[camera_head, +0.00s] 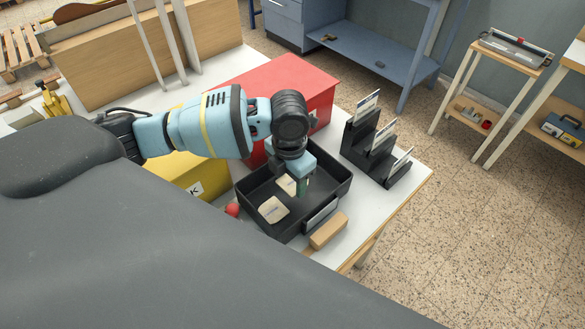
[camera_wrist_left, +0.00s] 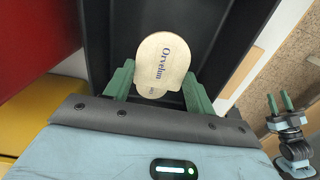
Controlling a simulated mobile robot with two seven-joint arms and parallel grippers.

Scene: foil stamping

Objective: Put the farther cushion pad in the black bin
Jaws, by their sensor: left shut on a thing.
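The black bin (camera_head: 340,184) stands on the white table; its dark wall also shows in the left wrist view (camera_wrist_left: 222,50). My left gripper (camera_head: 303,187) points down into the bin. In the left wrist view its green fingers (camera_wrist_left: 160,88) are shut on a beige cushion pad (camera_wrist_left: 163,62) with printed lettering. That held pad shows in the head view as a pale patch (camera_head: 287,184) beside the fingers. Another beige pad (camera_head: 273,209) lies on the bin floor. My right gripper (camera_wrist_left: 280,103) shows at the right of the wrist view, empty, its fingers apart.
A red box (camera_head: 305,80) stands behind the bin and a yellow box (camera_head: 195,177) to its left. A black stepped card stand (camera_head: 375,150) is at the right. A wooden block (camera_head: 328,230) lies in front, and a red ball (camera_head: 232,210) touches or nears the bin's left side.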

